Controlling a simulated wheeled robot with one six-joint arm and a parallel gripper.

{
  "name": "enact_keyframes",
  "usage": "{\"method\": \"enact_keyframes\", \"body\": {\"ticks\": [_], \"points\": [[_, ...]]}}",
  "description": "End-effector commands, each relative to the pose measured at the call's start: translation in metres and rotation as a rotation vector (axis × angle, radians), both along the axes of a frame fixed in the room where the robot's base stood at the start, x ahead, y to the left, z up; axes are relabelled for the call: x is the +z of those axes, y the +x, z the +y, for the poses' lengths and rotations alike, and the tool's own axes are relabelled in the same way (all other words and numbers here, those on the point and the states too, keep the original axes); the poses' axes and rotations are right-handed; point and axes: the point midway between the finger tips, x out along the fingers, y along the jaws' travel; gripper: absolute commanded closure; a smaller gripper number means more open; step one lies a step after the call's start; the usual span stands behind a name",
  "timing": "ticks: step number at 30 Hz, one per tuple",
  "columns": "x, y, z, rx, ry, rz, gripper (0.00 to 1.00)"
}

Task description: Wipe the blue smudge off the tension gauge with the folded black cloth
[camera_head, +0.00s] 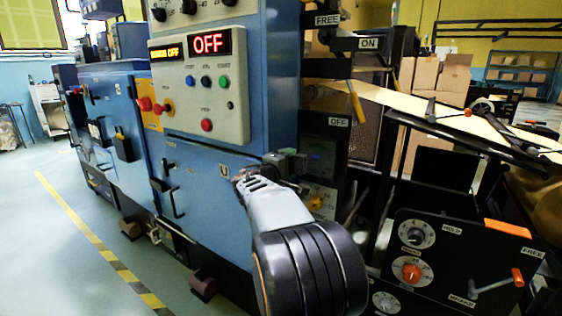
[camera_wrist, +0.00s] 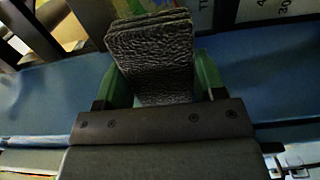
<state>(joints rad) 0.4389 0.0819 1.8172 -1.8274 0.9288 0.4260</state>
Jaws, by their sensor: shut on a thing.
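My gripper (camera_wrist: 165,85) is shut on the folded black cloth (camera_wrist: 150,50), a thick, wrinkled dark pad standing up between its green fingers in the wrist view. In the head view, my gripper (camera_head: 290,165) is in front of the blue machine's right edge. Just right of it, a dark panel carries a dim bluish patch (camera_head: 318,156); I cannot tell whether this is the smudge. A pale face with printed numbers, perhaps the tension gauge (camera_wrist: 266,10), shows at the top right of the wrist view, apart from the cloth. No smudge is clear there.
The blue machine cabinet (camera_head: 215,180) stands close on the left with a button panel (camera_head: 205,90) and a lit OFF display (camera_head: 210,43). A black control box with knobs (camera_head: 450,262) stands at the lower right. Open floor (camera_head: 60,250) lies at the left.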

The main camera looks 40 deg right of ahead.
Motion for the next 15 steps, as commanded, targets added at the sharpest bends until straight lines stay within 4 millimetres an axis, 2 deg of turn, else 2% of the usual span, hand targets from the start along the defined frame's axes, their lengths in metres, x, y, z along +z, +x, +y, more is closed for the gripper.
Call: {"method": "enact_keyframes", "body": {"ticks": [15], "points": [[0.001,0.009,-0.047,-0.006,-0.001,0.0,0.56]]}}
